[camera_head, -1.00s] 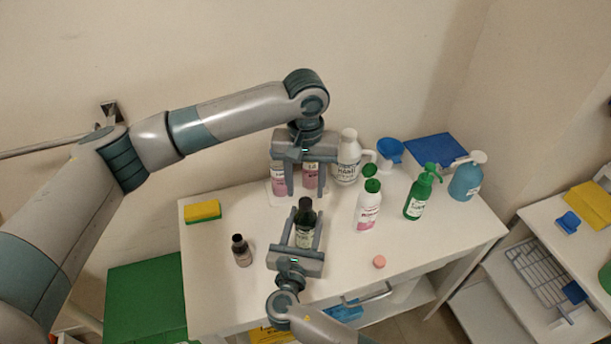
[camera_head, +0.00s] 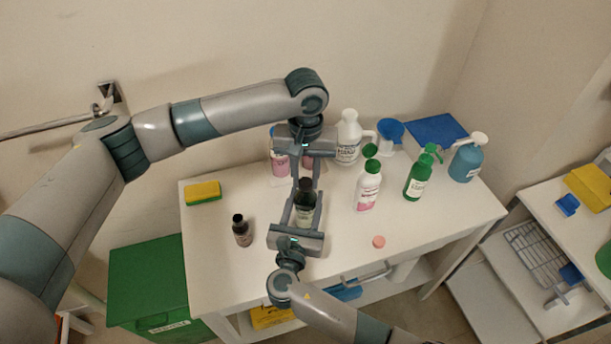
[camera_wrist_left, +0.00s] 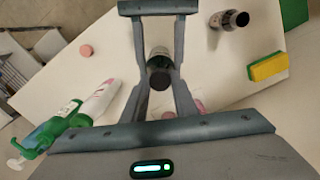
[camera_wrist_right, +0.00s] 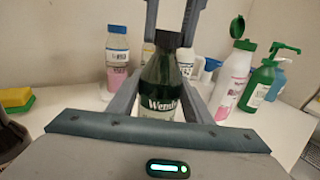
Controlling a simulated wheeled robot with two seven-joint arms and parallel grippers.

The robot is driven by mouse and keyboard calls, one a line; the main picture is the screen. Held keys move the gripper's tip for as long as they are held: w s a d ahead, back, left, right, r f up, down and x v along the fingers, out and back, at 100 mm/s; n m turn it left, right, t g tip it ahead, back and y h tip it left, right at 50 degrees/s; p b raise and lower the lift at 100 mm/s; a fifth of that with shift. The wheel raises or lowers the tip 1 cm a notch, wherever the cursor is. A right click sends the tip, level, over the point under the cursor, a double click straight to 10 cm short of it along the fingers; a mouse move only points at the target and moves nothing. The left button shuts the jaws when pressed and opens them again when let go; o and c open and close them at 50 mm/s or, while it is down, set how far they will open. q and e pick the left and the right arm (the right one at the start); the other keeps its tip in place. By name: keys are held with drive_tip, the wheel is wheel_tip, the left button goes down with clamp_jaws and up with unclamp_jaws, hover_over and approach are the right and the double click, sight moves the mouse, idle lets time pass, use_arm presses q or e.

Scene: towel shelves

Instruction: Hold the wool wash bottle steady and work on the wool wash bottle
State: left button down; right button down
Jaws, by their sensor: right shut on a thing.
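The wool wash bottle, as I take it, is a dark green bottle (camera_head: 305,212) with a black cap and pale label. It stands upright over the table, and it also shows in the right wrist view (camera_wrist_right: 160,88), its lettering only partly readable. My right gripper (camera_head: 304,202) is shut around the bottle's body from the front. My left gripper (camera_head: 307,182) points down from above, its fingers on either side of the cap. In the left wrist view the cap (camera_wrist_left: 159,77) sits between the left fingertips. I cannot tell whether they touch it.
On the white table (camera_head: 225,275) are a small dark bottle (camera_head: 242,230), a yellow sponge (camera_head: 203,192), a white-pink bottle (camera_head: 368,187), a green pump bottle (camera_head: 418,178), a blue bottle (camera_head: 466,160) and a pink disc (camera_head: 378,241). A pink bottle (camera_head: 280,160) stands behind my left gripper.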

use_arm(q)
drive_tip(key=m, duration=0.8)
drive_tip(key=shift+m, duration=0.3)
drive_tip(key=m, duration=0.9)
drive_tip(key=c, duration=1.4)
unclamp_jaws()
drive_tip(key=shift+o, duration=0.2)
wheel_tip(320, 180, up, 12)
